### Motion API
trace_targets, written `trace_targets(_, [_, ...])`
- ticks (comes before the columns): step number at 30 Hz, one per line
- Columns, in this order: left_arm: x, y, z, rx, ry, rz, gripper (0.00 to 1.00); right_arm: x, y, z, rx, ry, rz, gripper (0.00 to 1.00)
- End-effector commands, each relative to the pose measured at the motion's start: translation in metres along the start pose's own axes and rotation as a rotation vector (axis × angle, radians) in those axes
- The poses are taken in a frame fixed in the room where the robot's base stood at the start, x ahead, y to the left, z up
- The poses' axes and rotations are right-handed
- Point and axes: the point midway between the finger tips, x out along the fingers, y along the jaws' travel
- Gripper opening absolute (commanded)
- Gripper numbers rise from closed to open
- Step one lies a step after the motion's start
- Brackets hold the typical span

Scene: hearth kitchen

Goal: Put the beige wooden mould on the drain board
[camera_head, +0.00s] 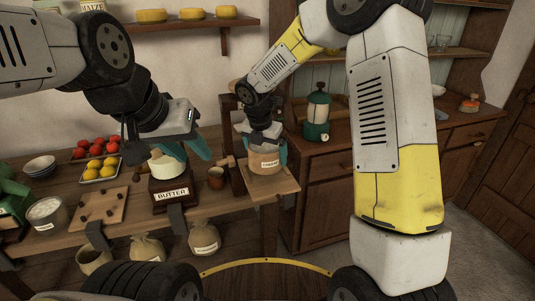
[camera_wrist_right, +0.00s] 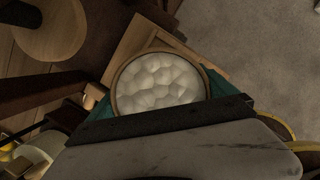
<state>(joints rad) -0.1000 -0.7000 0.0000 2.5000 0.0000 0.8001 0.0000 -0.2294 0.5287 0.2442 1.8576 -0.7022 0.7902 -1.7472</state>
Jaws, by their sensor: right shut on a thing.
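The beige wooden mould (camera_head: 264,161) is a round tub with a small label, in the middle of the head view. My right gripper (camera_head: 263,149) is shut on it, one teal finger on each side. In the right wrist view the mould's round rim (camera_wrist_right: 117,97) surrounds white lumpy contents. The drain board (camera_head: 282,187), a light wooden square, lies under the mould; its corner shows in the wrist view (camera_wrist_right: 130,42). I cannot tell whether the mould touches it. My left gripper (camera_head: 187,149) is open and empty above the dark box labelled BUTTER (camera_head: 171,195).
A small brown cup (camera_head: 216,178) stands left of the drain board. Trays of red (camera_head: 96,147) and yellow (camera_head: 100,169) round things and a board with dark pieces (camera_head: 100,207) lie further left. A green lantern-like thing (camera_head: 317,115) stands on the cabinet at right. Sacks sit below.

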Motion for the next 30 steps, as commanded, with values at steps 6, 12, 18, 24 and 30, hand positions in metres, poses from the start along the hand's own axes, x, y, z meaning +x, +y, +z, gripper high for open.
trace_targets(6, [0.000,0.000,0.000,0.000,0.000,0.000,0.36,0.029,-0.002,-0.003,-0.001,0.001,-0.002,0.23])
trace_targets(12, [0.000,0.000,0.000,0.000,0.000,0.000,0.36,0.035,-0.002,-0.004,0.002,-0.002,0.001,0.23])
trace_targets(18, [0.000,0.000,0.000,0.000,0.000,0.000,0.36,0.037,-0.002,-0.004,0.002,-0.002,0.000,0.23])
trace_targets(24, [0.000,0.000,0.000,0.000,0.000,0.000,0.36,0.038,-0.002,-0.005,0.001,0.000,-0.001,1.00])
trace_targets(30, [0.000,0.000,0.000,0.000,0.000,0.000,0.36,0.037,-0.002,-0.005,0.001,0.000,0.000,1.00])
